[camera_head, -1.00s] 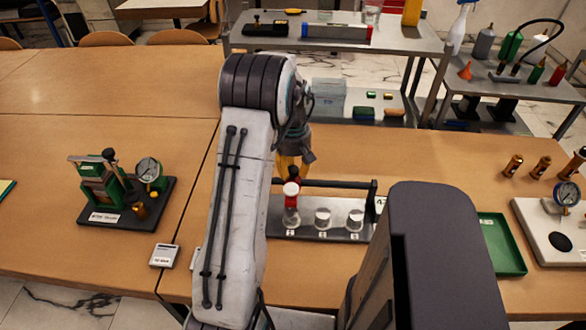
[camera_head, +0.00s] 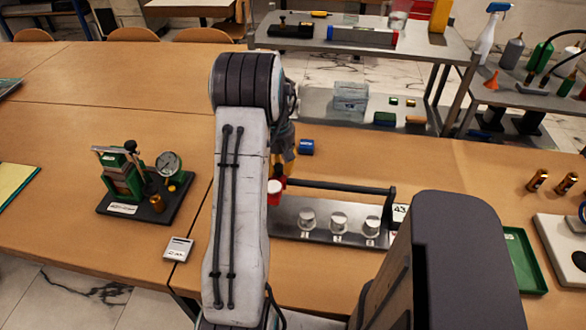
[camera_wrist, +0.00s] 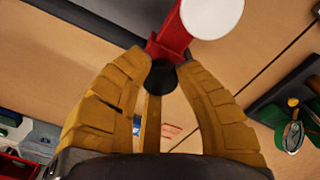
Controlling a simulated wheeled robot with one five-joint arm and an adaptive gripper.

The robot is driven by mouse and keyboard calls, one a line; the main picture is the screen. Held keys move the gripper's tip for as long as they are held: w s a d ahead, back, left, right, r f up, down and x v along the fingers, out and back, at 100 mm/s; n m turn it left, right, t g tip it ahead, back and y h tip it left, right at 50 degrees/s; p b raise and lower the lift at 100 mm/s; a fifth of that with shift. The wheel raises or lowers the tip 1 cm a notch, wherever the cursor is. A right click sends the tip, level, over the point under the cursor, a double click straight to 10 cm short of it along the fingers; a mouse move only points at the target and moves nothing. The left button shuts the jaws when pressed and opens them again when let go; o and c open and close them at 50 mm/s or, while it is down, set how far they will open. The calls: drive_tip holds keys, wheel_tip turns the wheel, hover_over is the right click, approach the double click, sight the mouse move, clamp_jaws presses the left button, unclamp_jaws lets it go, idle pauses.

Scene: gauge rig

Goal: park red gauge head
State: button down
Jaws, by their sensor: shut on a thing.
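The red gauge head (camera_head: 276,188), with a white round end, is in my gripper (camera_head: 282,166). In the wrist view my yellow-brown fingers (camera_wrist: 162,68) are shut around its dark stem, and the red body (camera_wrist: 172,38) and white end stick out past the fingertips. In the head view the gauge head is beside the left end of a grey rack (camera_head: 290,228) with three silver round posts (camera_head: 339,222) in a row. My arm hides part of that left end. I cannot tell the head's height above the table.
A green gauge stand (camera_head: 124,182) on a black base stands left, with a small grey box (camera_head: 178,249) in front of it. A dark bar runs along the rack's back. A green tray (camera_head: 522,262) lies right. A blue block (camera_head: 306,147) is behind my gripper.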

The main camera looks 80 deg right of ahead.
drive_tip(key=shift+w+f, duration=0.1)
drive_tip(key=c, duration=0.9)
unclamp_jaws()
drive_tip(key=shift+w, duration=0.1)
drive_tip(key=shift+o, duration=0.2)
wheel_tip(320, 180, up, 12)
idle(0.5)
